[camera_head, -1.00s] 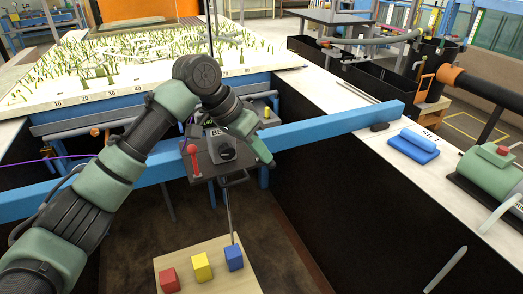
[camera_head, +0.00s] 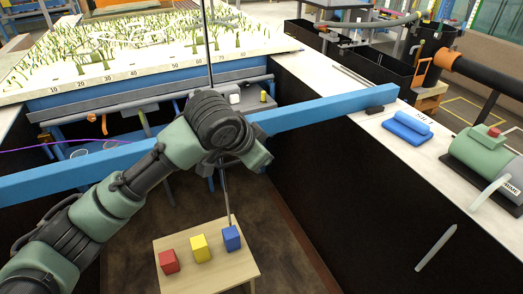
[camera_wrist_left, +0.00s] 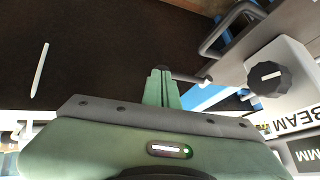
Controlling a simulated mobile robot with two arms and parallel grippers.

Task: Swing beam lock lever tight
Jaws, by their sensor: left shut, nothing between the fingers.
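The blue beam (camera_head: 310,118) spans the flume, and my left arm crosses in front of it. The grey beam box with its dark knob (camera_wrist_left: 268,77) and "BEAM" label (camera_wrist_left: 292,120) shows at the right of the left wrist view. My left gripper (camera_wrist_left: 162,72) is shut and empty, its fingertips close to a short grey rod with a pale tip (camera_wrist_left: 195,78). I cannot tell whether they touch, or whether this rod is the lock lever. No red lever handle shows now; in the head view my arm hides most of the box. My right gripper is out of view.
Below the beam, a wooden stand (camera_head: 215,270) holds red (camera_head: 169,261), yellow (camera_head: 200,248) and blue (camera_head: 232,238) blocks. A thin upright rod (camera_head: 227,200) hangs near the blue block. The right ledge holds a blue roll (camera_head: 407,127) and a green pump (camera_head: 485,155).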

